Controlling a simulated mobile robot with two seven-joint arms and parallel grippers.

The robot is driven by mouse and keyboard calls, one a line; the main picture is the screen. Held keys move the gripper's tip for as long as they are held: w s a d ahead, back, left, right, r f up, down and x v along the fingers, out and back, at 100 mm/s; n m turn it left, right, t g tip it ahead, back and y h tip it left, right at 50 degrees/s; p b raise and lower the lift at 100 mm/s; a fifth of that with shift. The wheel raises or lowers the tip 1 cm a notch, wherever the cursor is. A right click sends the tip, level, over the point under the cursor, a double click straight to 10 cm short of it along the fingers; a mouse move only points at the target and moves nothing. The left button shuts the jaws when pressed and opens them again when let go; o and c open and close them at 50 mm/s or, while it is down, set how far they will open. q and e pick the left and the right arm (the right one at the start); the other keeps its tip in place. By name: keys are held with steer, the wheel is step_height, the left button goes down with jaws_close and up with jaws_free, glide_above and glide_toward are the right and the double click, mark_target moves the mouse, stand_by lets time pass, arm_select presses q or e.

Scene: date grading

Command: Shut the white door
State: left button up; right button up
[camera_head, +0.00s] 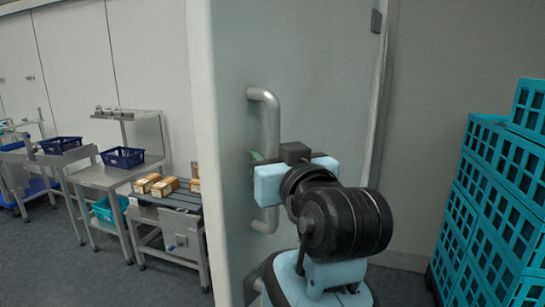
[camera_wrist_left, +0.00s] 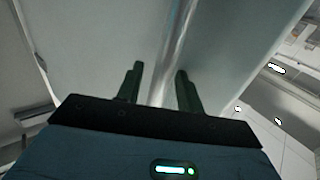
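The white door (camera_head: 325,95) stands open in the head view, its free edge to the left and a dark hinge-like fitting (camera_head: 376,21) at its upper right. A vertical tubular handle (camera_head: 271,115) is on its near face; it also shows in the left wrist view (camera_wrist_left: 175,60). My left gripper (camera_head: 258,160) is at the middle of the handle. In the left wrist view its two dark fingers (camera_wrist_left: 159,88) are apart, with the handle running between them and a gap visible on each side. The handle's middle is partly hidden by the gripper. My right gripper is not in view.
Stacked teal crates (camera_head: 485,205) stand at the right. Left of the door's edge, a steel bench (camera_head: 165,200) bears several boxes (camera_head: 165,186), and a steel table (camera_head: 100,178) bears a blue basket (camera_head: 122,158). Open floor (camera_head: 60,270) shows at the lower left.

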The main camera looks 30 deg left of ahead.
arm_select(q)
jaws_close()
steer(key=shift+a, duration=0.1)
